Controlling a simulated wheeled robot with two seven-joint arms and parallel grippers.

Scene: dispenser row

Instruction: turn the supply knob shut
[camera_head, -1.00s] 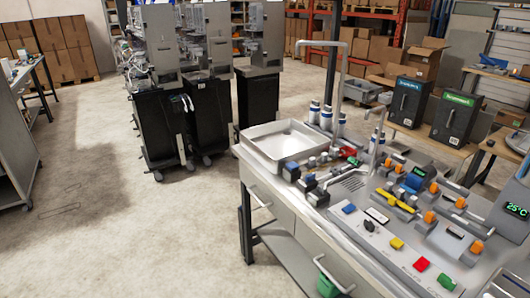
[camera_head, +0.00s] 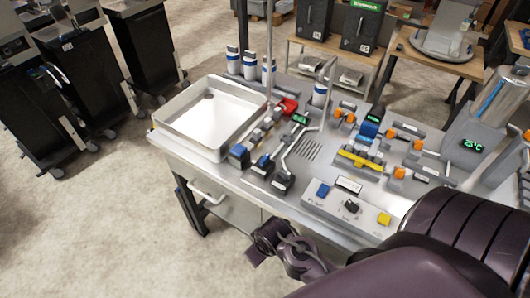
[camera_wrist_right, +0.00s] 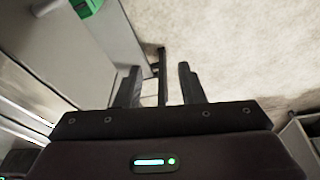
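The bench panel (camera_head: 318,204) carries a small black knob (camera_head: 351,206) between a blue button (camera_head: 323,190) and a yellow button (camera_head: 384,219). Several orange valve handles (camera_head: 398,173) stand behind it, with a yellow lever (camera_head: 360,160). The labels are too small to read, so I cannot tell which one is the supply knob. My right arm comes in from the lower right, its dark hand low in front of the bench, away from the controls. In the right wrist view my right gripper (camera_wrist_right: 159,70) is open, with its fingers apart and nothing held. My left gripper is out of view.
A white sink tray (camera_head: 212,118) is at the bench's left end. White-blue bottles (camera_head: 250,65) and a red fitting (camera_head: 287,106) stand behind the controls. A grey unit with a green display (camera_head: 473,145) is at the right.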

